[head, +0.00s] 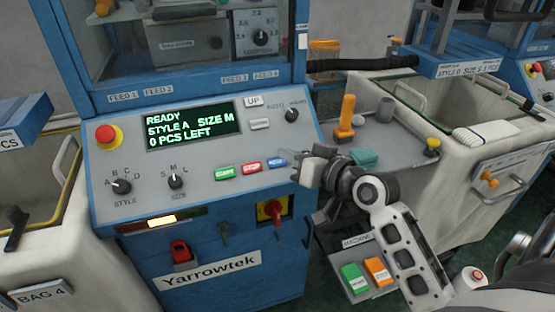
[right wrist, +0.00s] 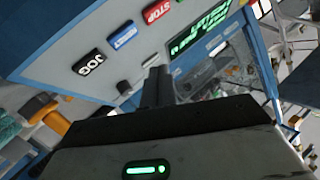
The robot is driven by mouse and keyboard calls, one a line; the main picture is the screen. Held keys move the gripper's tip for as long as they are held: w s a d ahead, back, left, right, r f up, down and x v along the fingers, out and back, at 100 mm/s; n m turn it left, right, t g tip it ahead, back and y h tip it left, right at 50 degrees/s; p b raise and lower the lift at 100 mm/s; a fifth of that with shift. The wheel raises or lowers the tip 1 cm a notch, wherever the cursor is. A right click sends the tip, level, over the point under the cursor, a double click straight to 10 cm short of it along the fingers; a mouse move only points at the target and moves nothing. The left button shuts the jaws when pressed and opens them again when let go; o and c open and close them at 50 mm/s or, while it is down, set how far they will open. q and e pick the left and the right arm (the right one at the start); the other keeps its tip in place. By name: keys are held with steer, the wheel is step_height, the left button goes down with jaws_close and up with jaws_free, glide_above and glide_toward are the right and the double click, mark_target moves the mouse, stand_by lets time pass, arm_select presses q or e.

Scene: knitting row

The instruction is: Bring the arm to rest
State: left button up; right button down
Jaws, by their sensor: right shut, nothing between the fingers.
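My right arm reaches in from the lower right in the head view. Its right gripper (head: 306,172) is shut and empty, just right of the blue button on the machine's sloped control panel (head: 205,192). In the right wrist view the closed fingers (right wrist: 157,85) point toward the panel, with the black JOG button (right wrist: 89,63), blue RESET button (right wrist: 123,37) and red STOP button (right wrist: 158,11) beyond. I cannot tell the exact gap to the panel. The display (head: 192,128) reads READY, STYLE A, SIZE M, 0 PCS LEFT. My left gripper is out of view.
A grey shelf (head: 400,150) right of the panel holds an orange-handled tool (head: 346,115), a teal cloth (head: 364,157) and a grey cup (head: 385,109). A red emergency button (head: 108,135) is at the panel's left. Pale bins (head: 510,150) stand at both sides.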

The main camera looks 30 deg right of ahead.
stand_by(0.5)
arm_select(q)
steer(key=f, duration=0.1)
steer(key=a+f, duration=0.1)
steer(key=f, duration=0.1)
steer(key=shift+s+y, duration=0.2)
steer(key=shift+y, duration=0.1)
arm_select(e)
steer(key=s+a+f+n+g, duration=0.2)
steer(key=s+a+f, duration=0.5)
steer(key=f, duration=0.5)
steer(key=s+a+f+n+g, duration=0.3)
steer(key=s+a+f, duration=0.4)
steer(key=f, duration=0.5)
steer(key=s, duration=0.2)
steer(key=shift+s+a+h, duration=0.3)
steer(key=shift+s+a, duration=0.05)
